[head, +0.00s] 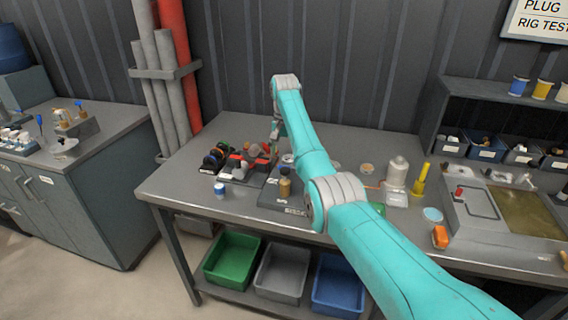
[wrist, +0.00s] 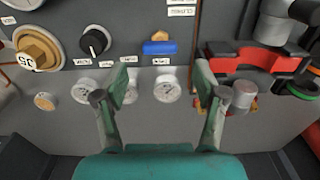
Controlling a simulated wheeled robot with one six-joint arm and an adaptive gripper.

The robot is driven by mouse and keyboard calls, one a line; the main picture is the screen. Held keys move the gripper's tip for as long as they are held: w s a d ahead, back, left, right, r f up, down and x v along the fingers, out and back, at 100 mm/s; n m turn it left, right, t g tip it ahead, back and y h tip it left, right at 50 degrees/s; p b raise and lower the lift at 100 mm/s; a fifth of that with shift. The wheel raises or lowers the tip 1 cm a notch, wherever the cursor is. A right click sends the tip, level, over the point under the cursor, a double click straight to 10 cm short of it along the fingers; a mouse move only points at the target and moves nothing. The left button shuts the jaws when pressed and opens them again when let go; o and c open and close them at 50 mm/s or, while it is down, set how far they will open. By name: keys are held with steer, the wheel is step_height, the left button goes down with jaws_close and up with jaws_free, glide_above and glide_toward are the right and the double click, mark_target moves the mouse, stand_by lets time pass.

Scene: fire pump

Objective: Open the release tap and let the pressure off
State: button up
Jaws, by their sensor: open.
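In the wrist view a blue lever handle (wrist: 159,48) on a small brass tap body (wrist: 158,36) sits on a grey panel, just beyond my fingertips. Its handle lies crosswise in the picture. A black round knob (wrist: 95,42) with a white mark is to its left. The small labels are upside down and too small to read, so I cannot tell for sure which one is the release tap. My gripper is mostly hidden in the head view.
A brass hexagonal plug (wrist: 38,48) is at the panel's left. A red and black holder (wrist: 260,57) with grey cylinders stands close at the right. On the workbench (head: 165,190) a white bottle (head: 397,170) and a yellow upright item (head: 420,180) stand right of my arm.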

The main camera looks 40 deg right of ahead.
steer(key=shift+f, duration=2.25)
steer(key=c, duration=1.1)
steer(key=shift+c, duration=0.2)
